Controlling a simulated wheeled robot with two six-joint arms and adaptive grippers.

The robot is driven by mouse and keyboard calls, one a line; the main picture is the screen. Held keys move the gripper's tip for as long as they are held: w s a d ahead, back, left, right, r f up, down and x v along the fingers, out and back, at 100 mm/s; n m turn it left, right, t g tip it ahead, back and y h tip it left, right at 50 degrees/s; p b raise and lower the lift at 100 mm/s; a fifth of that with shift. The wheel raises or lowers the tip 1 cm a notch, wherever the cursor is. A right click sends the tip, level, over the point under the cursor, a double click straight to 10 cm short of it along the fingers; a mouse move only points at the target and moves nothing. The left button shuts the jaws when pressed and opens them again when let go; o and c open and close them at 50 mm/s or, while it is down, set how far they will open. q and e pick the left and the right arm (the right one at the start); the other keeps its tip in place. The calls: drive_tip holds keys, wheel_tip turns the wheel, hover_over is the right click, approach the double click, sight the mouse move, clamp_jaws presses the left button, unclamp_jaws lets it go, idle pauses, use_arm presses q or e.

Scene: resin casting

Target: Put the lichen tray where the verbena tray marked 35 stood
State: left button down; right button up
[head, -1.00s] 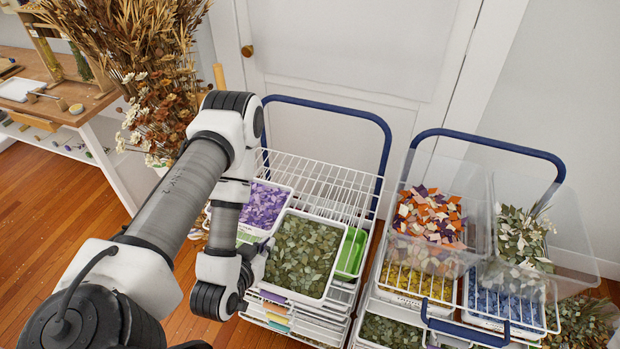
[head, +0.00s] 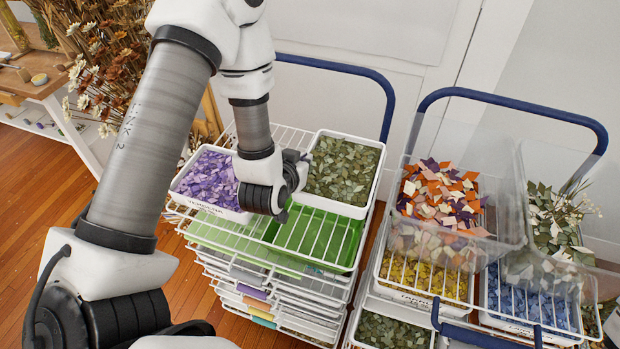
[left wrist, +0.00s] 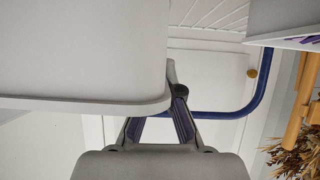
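The lichen tray, a white tray of grey-green leaf pieces (head: 341,170), is at the back right of the left cart's top wire rack in the head view. My left gripper (head: 300,165) is at its left wall, with its fingers closed on the rim. In the left wrist view the tray's plain wall (left wrist: 85,50) fills the upper left, and the fingers (left wrist: 175,88) meet at its edge. I cannot tell whether the tray touches the rack. A white tray of purple pieces (head: 208,182), labelled verbena, stands to its left; I cannot read its number. My right gripper is out of view.
The rack's front wires (head: 325,245) are bare above green trays. A blue handle (head: 388,95) rises behind. The right cart holds clear bins with orange and purple pieces (head: 437,200), plus yellow (head: 425,280) and blue (head: 530,300) trays. Dried flowers (head: 85,60) stand at left.

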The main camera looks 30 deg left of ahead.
sight(313, 165)
use_arm(q)
drive_tip(key=shift+w+d+r+p, duration=0.25)
drive_tip(key=shift+w+r+p, duration=0.05)
drive_tip(key=shift+w, duration=0.35)
drive_tip(key=shift+w+d+f, duration=0.1)
drive_tip(key=shift+w+f, duration=0.05)
drive_tip(key=shift+w, duration=0.1)
drive_tip(key=f, duration=0.3)
drive_tip(key=shift+w+f+p, duration=0.2)
drive_tip(key=shift+f+p, duration=0.2)
drive_tip(key=shift+s, duration=0.1)
drive_tip(key=c, duration=1.8)
unclamp_jaws()
drive_tip(key=shift+f, duration=0.1)
drive_tip(key=o, duration=0.5)
